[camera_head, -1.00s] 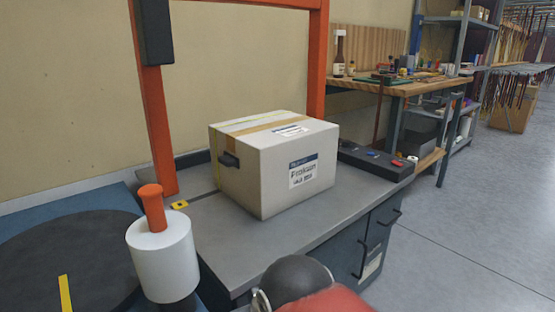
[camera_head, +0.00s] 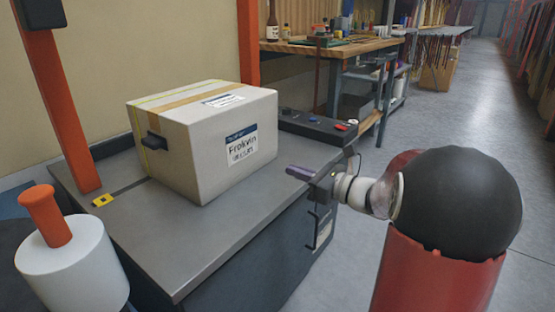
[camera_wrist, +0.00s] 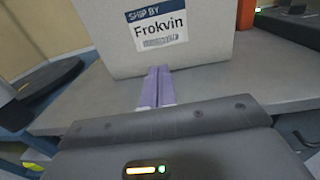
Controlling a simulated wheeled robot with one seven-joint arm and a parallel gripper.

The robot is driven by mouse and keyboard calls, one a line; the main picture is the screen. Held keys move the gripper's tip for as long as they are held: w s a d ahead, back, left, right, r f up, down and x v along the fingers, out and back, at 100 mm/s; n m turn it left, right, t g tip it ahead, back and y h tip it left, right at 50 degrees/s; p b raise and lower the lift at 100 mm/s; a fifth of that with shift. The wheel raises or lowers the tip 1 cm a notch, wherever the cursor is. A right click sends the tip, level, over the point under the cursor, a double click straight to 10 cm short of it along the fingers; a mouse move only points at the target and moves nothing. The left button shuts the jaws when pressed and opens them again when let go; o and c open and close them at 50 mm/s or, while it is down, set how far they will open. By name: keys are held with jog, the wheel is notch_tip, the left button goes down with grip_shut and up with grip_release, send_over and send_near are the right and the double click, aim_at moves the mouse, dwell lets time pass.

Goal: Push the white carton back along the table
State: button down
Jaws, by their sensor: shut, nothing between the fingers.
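The white carton (camera_head: 206,138) stands upright on the grey table (camera_head: 165,238), with tan tape on top and a "Frokvin" label on its front face. A dark handle slot shows on its left side. My gripper (camera_head: 292,171) is at the table's front right edge, to the right of the carton and apart from it in the head view. Its purple fingers are together and empty. In the wrist view the fingers (camera_wrist: 157,84) point at the carton's labelled face (camera_wrist: 165,48); whether they touch it cannot be told there.
A dark control box (camera_head: 318,125) with buttons sits behind the carton on the right. Orange posts (camera_head: 57,105) rise at the table's back. A white roll with an orange handle (camera_head: 70,262) stands at front left. The tabletop in front of the carton is clear.

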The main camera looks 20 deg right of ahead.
aim_at(242, 154)
jog(key=x, duration=1.4)
jog(key=shift+s+a, duration=0.1)
jog(key=shift+s, duration=0.05)
jog(key=x, duration=1.8)
jog(key=shift+w+a+f, duration=0.1)
jog(key=shift+w+a, duration=0.1)
jog(key=shift+w, duration=0.1)
jog(key=shift+s+d, duration=0.1)
